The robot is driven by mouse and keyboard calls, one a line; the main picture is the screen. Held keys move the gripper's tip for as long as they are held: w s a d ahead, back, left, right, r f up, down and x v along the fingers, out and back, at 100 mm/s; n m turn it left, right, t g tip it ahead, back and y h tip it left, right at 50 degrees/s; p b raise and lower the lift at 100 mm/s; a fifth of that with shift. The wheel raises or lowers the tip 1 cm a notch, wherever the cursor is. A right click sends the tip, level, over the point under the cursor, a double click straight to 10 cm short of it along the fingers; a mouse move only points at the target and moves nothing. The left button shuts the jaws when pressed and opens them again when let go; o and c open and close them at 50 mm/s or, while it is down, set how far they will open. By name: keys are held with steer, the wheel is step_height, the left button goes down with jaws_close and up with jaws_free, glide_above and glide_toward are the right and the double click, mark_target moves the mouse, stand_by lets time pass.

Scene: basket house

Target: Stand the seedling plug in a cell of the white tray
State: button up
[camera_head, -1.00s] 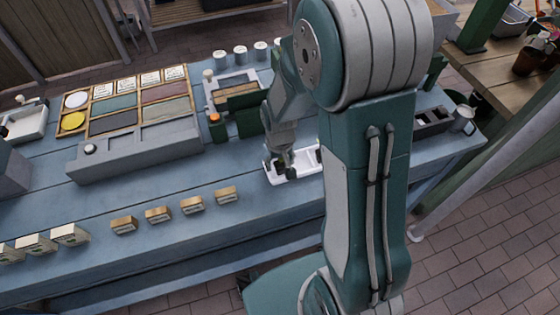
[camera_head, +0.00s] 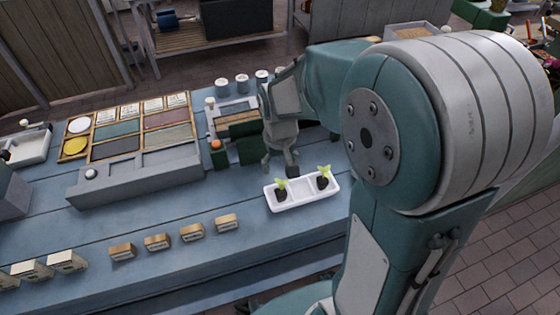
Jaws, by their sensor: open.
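The white tray (camera_head: 302,202) lies on the blue bench, right of the middle of the view. Two dark seedling plugs with green leaves stand upright in it. One seedling plug (camera_head: 281,193) is in its left part, and the other seedling plug (camera_head: 323,182) is near its right end. A bare stretch of tray shows between them. My gripper (camera_head: 281,170) hangs just behind the left plug, above the bench, apart from it as far as I can see. It is open with nothing visible in it; the fingertips are small in the view.
A row of small tan-topped blocks (camera_head: 191,233) stands along the front of the bench. A green and grey device (camera_head: 232,135) stands behind my gripper. White cups (camera_head: 241,81) line the back edge.

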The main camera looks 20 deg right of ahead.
steer(key=s+r+t, duration=0.5)
steer(key=s+r, duration=0.9)
steer(key=shift+t, duration=0.3)
steer(key=shift+s+d+r, duration=0.1)
